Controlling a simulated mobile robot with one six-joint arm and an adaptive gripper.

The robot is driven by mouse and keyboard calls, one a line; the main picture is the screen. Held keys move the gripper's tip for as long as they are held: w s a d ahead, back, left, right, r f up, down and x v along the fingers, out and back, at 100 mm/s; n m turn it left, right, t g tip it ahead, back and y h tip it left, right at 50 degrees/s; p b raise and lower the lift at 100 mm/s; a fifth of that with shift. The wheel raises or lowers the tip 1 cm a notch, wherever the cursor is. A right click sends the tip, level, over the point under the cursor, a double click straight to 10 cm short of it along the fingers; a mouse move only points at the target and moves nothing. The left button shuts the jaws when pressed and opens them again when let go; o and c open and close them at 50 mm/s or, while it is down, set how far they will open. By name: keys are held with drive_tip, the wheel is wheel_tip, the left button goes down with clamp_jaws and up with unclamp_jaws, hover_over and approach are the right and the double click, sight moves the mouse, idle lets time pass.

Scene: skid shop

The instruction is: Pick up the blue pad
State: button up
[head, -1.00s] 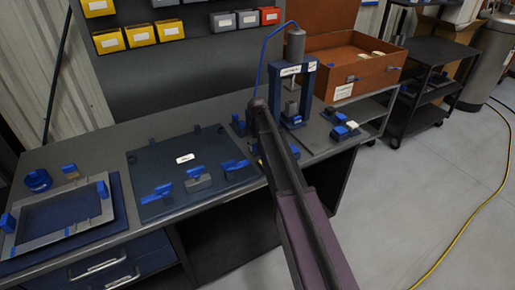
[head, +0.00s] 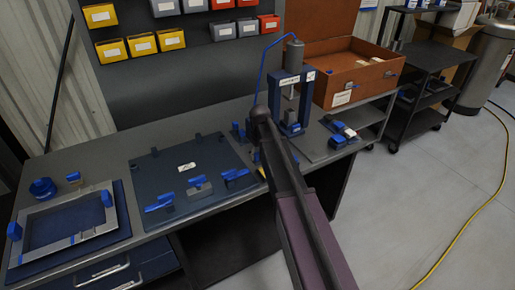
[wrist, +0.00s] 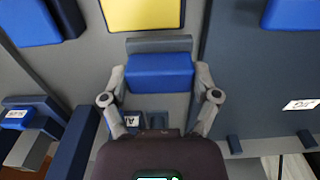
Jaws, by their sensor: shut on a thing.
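In the wrist view, a blue pad (wrist: 160,70) with a grey strip along its far side sits between my two fingers. My gripper (wrist: 161,78) is shut on it, one finger against each short side. Below the pad in that view, a grey surface and a dark part with a small white label show. I cannot tell whether the pad touches the surface under it. In the head view my own arm hides the gripper and the held pad, near the foot of the press (head: 291,100).
A dark plate (head: 160,168) with blue-handled clamps lies left of my arm. A grey frame (head: 62,212) lies at the far left of the bench. A brown open case (head: 360,80) stands at the back right. A yellow panel (wrist: 142,14) lies beyond the pad.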

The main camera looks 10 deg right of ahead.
drive_tip(key=s+r, duration=0.1)
drive_tip(key=s, duration=1)
drive_tip(key=shift+p, duration=0.45)
drive_tip(key=shift+s, duration=0.1)
drive_tip(key=o, duration=0.7)
drive_tip(key=c, duration=0.5)
drive_tip(key=shift+o, duration=0.2)
drive_tip(key=shift+s, duration=0.15)
